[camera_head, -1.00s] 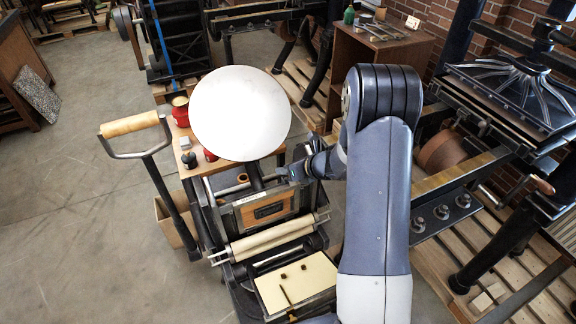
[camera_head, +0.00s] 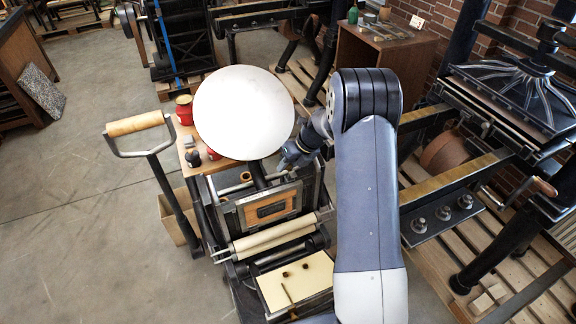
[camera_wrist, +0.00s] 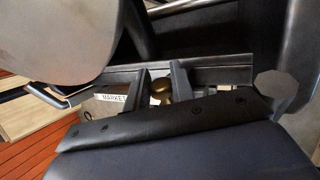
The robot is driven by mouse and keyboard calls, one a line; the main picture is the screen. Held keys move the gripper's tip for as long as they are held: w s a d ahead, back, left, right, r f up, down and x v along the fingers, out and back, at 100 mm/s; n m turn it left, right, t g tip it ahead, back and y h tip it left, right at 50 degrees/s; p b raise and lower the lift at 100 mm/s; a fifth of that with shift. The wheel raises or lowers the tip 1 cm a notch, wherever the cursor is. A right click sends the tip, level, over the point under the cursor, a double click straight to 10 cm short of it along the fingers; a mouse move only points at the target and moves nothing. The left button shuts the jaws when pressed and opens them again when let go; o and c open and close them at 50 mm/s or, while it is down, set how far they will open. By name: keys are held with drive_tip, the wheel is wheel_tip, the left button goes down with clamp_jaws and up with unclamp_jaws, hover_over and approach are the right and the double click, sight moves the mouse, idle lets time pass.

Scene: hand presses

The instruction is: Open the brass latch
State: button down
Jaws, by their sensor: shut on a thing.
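The brass latch shows as a small rounded brass knob (camera_wrist: 160,88) in the wrist view, between the two dark fingers of my gripper (camera_wrist: 160,78). The fingers are shut on it. In the head view my gripper (camera_head: 288,158) is at the upper right corner of the press's framed wooden form (camera_head: 268,207), just below the round white disc (camera_head: 244,112). The brass latch cannot be made out there; the gripper covers that spot. A label reading "MARKET" (camera_wrist: 111,97) is left of the fingers in the wrist view.
The white disc stands close to my gripper. Rollers (camera_head: 272,238) and a cream board (camera_head: 297,283) with small dark pieces are below the form. A long lever with a wooden grip (camera_head: 135,123) stands at left. Another press (camera_head: 515,95) is at right. Open floor is at left.

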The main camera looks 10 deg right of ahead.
drive_tip(key=shift+w+f+g, duration=0.1)
drive_tip(key=shift+w+g, duration=0.05)
drive_tip(key=shift+g, duration=0.45)
drive_tip(key=c, duration=1.3)
unclamp_jaws()
drive_tip(key=shift+o, duration=0.2)
drive_tip(key=b+v, duration=0.2)
drive_tip(key=v, duration=0.8)
drive_tip(key=shift+r, duration=0.35)
drive_tip(key=shift+d, duration=0.1)
